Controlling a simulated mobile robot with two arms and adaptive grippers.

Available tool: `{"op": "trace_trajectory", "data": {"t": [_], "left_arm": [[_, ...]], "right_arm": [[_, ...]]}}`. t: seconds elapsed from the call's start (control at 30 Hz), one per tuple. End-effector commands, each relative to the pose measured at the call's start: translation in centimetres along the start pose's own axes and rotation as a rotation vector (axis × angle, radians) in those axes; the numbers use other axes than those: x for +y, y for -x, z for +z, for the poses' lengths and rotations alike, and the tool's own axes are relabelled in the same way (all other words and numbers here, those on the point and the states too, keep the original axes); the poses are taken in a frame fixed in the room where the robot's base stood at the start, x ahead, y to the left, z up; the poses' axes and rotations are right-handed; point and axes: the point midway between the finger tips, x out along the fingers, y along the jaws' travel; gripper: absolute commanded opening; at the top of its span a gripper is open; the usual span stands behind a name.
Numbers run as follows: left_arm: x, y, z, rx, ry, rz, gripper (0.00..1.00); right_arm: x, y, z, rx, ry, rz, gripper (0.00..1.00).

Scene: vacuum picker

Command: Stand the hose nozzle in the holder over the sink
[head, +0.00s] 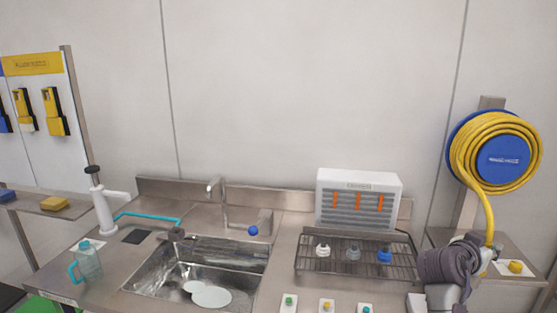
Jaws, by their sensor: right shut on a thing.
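My right gripper (488,250) is at the lower right, mostly behind my own sleeved forearm. It is shut at the lower end of the yellow hose (489,215), on the hose nozzle, which is largely hidden by my arm. The hose hangs from the blue reel (503,160) on the right post. The sink (190,270) is left of centre with pale discs in it. My left gripper is not in view.
A white pump (103,205) and a clear jug (88,262) are at left. Coloured knobs line the front edge.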

Motion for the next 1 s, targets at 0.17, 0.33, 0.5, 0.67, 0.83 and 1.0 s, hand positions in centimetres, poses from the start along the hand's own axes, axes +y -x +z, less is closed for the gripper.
{"op": "trace_trajectory", "data": {"t": [0.17,0.33,0.5,0.67,0.83,1.0], "left_arm": [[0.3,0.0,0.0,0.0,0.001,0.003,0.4],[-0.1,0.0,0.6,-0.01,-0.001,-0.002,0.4],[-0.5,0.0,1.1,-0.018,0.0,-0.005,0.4],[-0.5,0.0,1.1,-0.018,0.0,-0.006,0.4],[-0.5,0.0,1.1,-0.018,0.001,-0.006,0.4],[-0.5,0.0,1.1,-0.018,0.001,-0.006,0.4]], "right_arm": [[-0.5,2.8,1.1,0.006,0.028,-0.124,0.0],[-1.6,7.7,3.7,0.005,0.073,-0.323,0.0],[-2.6,16.0,8.5,-0.002,0.135,-0.618,0.0],[-2.3,23.2,12.1,-0.003,0.174,-0.839,0.0],[-1.4,27.9,14.1,-0.002,0.197,-0.974,0.0],[-1.1,29.6,14.7,-0.001,0.202,-1.019,0.0]]}}
